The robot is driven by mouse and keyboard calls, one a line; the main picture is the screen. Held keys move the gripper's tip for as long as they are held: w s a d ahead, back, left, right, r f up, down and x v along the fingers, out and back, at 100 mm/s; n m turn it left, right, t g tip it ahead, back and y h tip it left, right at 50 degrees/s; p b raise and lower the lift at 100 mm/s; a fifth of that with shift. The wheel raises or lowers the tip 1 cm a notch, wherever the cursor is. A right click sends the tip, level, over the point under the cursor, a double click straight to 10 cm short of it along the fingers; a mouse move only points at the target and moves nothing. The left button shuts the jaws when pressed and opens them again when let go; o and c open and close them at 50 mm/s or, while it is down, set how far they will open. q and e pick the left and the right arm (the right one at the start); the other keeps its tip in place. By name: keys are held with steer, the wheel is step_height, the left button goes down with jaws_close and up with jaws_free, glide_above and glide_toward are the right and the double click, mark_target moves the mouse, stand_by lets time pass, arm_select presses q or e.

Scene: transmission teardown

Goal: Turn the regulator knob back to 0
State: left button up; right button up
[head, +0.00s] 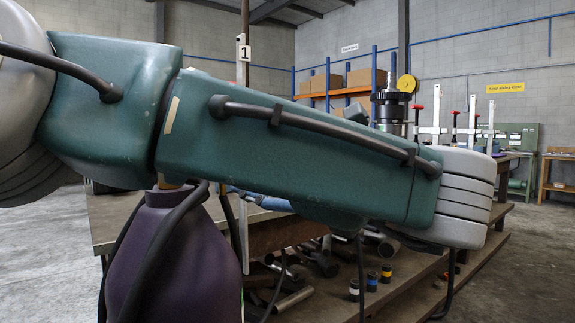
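The regulator knob is not visible. A dark purple, bottle-shaped cylinder (215,262) stands upright at the lower left, with black hoses at its neck. Its top is hidden behind a large green arm of mine that comes in from the left and crosses the view. Any regulator there would be covered by this arm. Neither gripper can be made out.
A workbench (107,222) stands behind my arm, with metal parts (297,298) and small pots (372,282) on a lower shelf. A black and silver cylindrical part (391,106) rises behind the arm. Blue racking (327,85) holds boxes at the back. Floor is open at far left.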

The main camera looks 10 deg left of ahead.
arm_select(q)
steer(key=shift+x, duration=1.5)
arm_select(e)
steer(key=shift+s+d+f, duration=0.1)
steer(key=shift+f, duration=0.4)
arm_select(q)
steer(key=shift+c, duration=0.5)
